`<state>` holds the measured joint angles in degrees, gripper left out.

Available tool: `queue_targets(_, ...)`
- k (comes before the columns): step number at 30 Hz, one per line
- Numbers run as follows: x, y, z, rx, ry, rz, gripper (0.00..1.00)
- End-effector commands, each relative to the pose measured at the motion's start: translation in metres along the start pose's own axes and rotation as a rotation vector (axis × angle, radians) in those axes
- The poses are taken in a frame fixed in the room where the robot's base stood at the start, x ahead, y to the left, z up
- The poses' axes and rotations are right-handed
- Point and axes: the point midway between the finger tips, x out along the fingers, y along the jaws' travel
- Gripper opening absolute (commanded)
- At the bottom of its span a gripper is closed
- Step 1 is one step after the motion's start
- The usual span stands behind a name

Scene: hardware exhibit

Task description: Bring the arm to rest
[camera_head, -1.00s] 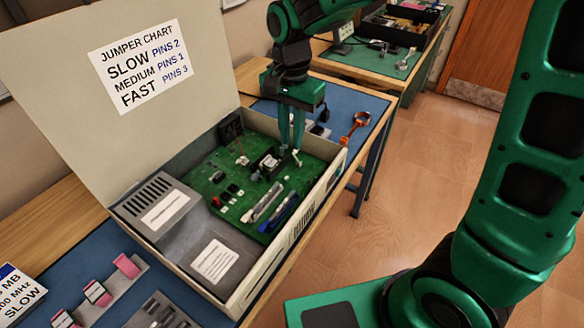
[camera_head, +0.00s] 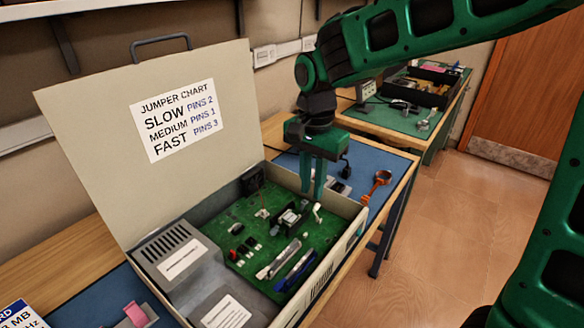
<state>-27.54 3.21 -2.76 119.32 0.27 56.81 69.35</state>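My gripper (camera_head: 313,180) points down above the back right part of the open computer case (camera_head: 262,312). Its two green fingers look slightly apart, with nothing seen between them. The fingertips overlap the far edge of the green board (camera_head: 228,226) in this view. I cannot tell their exact height above it. My green arm reaches in from the right. On the board are a socket part (camera_head: 291,217), a grey stick (camera_head: 279,259) and a blue stick (camera_head: 296,271).
The case's raised lid (camera_head: 90,130) carries a jumper chart (camera_head: 178,120). An orange ring-shaped tool (camera_head: 377,183) lies on the blue mat (camera_head: 372,160) behind the case. A second bench (camera_head: 395,117) holds a black tray (camera_head: 428,90). Open floor (camera_head: 440,215) lies to the right.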

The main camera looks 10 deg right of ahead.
Motion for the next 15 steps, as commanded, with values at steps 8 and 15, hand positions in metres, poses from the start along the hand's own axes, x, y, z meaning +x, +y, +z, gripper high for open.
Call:
queue_targets(8,-0.010,0.062,-0.042,-0.018,0.011,0.001,0.18)
queue_targets(15,-0.016,0.206,-0.082,-0.085,0.015,0.010,0.18)
